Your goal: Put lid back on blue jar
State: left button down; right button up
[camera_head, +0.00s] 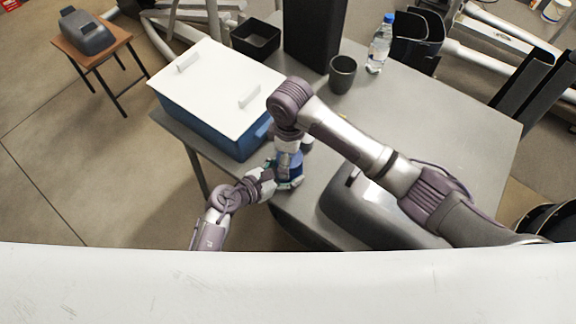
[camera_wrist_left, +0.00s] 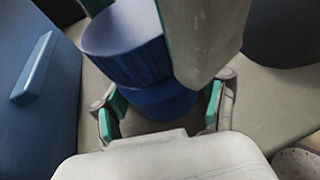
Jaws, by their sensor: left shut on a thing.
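The blue jar (camera_head: 292,168) stands upright near the front left edge of the grey table. My left gripper (camera_head: 286,184) is shut around its lower part. In the left wrist view the blue body (camera_wrist_left: 165,103) shows between the green-padded fingers of my left gripper (camera_wrist_left: 163,108). Above it is a ribbed blue part with a pale top (camera_wrist_left: 125,45); I cannot tell whether this is the lid. My right gripper (camera_head: 288,150) points down directly over the jar. Its pale finger body (camera_wrist_left: 208,40) and a green pad show beside the ribbed part; its grip is hidden.
A blue box with a white lid (camera_head: 215,85) stands close on the left. A dark cup (camera_head: 342,74), a bottle (camera_head: 381,45) and a black bin (camera_head: 255,40) stand farther back. A grey rounded case (camera_head: 350,215) lies at the right front. The table's right part is clear.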

pick_arm(q)
jog(key=shift+f, duration=0.1)
pick_arm(e)
notch_tip(320, 180, up, 12)
dwell(0.4)
pick_arm(q)
grip_release()
jog(key=v, duration=1.2)
dwell(0.5)
